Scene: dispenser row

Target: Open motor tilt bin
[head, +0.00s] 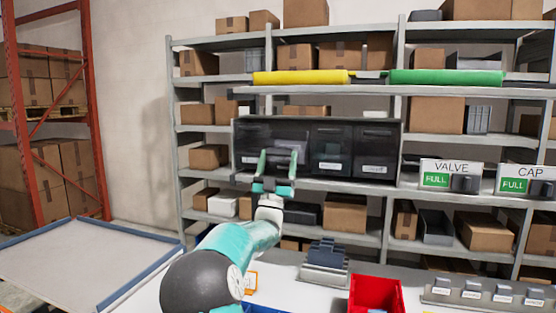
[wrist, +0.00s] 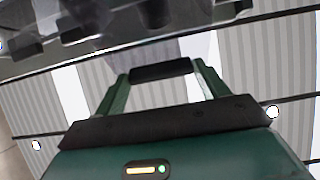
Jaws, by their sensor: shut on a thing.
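A dark, see-through tilt bin unit (head: 352,128) sits on the middle shelf of the rack. Its front has several bins with small white labels too small to read. My gripper (head: 278,160) is raised in front of the left bin, its two green fingers pointing up and covering part of that bin. In the wrist view my gripper (wrist: 160,84) is shut on a short dark bar (wrist: 160,70) between the fingertips, which looks like the bin's handle. A dark bin edge (wrist: 130,35) crosses above it. I cannot tell how far the bin is tilted.
VALVE (head: 451,174) and CAP (head: 527,180) signs stand right of the unit. A red bin (head: 375,294) and a grey stepped holder (head: 325,262) are on the white bench below. A blue-edged table (head: 75,260) is at left. Boxes fill the shelves.

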